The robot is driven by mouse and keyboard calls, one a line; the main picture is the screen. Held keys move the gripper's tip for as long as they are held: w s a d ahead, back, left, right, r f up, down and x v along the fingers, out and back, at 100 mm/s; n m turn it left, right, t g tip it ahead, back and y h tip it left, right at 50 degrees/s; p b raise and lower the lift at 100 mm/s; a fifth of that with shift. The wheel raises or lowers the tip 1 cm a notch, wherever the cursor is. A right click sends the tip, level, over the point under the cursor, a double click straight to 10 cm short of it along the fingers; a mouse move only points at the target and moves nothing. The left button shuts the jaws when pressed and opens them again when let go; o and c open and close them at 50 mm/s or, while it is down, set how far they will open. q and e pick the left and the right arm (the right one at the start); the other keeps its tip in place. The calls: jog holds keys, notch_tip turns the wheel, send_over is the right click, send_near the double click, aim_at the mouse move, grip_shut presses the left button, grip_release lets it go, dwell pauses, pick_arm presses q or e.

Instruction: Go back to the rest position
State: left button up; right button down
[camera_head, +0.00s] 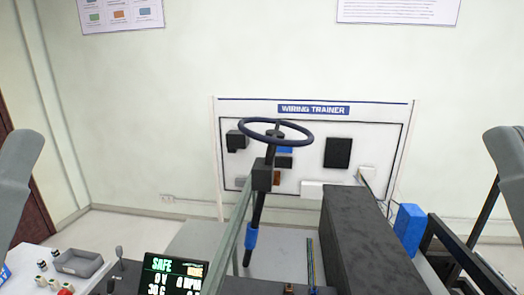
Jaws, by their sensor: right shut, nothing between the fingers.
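A grey part of my right arm (508,165) stands at the right edge of the view. My right gripper is shut with nothing in it, and its fingertips cannot be made out clearly. A grey part of my left arm (17,180) stands at the left edge. My left gripper is not in view. Both arm parts are far apart, one on each side of the chassis rig.
A steering wheel (242,122) on a dark column rises in the middle. A long dark box (365,235) and a blue block (409,230) are on the right. A display (172,274) and a grey tray (78,262) are at lower left. A wiring board (313,109) stands behind.

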notch_tip(320, 180, up, 22)
jog(key=p, duration=1.7)
jog(key=shift+f+p, duration=0.25)
jog(key=shift+p, duration=0.1)
